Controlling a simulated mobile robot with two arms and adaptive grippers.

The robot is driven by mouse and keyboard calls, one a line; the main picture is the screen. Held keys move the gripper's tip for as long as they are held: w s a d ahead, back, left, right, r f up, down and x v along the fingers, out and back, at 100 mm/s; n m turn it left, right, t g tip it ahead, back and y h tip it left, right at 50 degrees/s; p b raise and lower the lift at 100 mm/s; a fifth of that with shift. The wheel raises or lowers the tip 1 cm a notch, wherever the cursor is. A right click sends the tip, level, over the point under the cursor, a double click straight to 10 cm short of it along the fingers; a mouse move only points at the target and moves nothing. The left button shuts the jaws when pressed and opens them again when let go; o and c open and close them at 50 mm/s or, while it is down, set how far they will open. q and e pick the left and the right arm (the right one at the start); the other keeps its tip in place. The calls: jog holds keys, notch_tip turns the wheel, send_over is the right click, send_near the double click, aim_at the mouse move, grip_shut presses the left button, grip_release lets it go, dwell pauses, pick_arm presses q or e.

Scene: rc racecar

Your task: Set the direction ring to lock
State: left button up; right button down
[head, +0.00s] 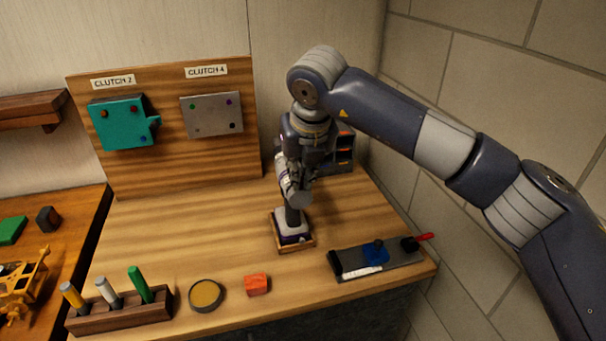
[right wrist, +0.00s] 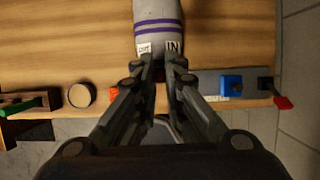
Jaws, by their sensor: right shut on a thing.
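A pale grey tool body with purple bands (right wrist: 158,20) shows at the top of the right wrist view. Labels reading "OUT" (right wrist: 144,48) and "IN" (right wrist: 173,47) are at its near end, by my fingertips. In the head view a white and purple part (head: 291,229) sits in a small square wooden holder (head: 313,245). My right gripper (head: 293,212) points down over it; its fingers (right wrist: 160,65) are shut on the tool's near end. The ring's setting and any lock mark are hidden or too small to read. My left gripper is not in view.
A dark tray (head: 352,260) with a blue block (head: 376,251) lies at the right. An orange block (head: 257,284), a round tin (head: 207,295) and a pen rack (head: 120,316) line the front. A clutch board (head: 165,170) stands behind. The left-middle table is clear.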

jog(key=c, duration=1.7)
grip_release()
jog(key=v, duration=1.2)
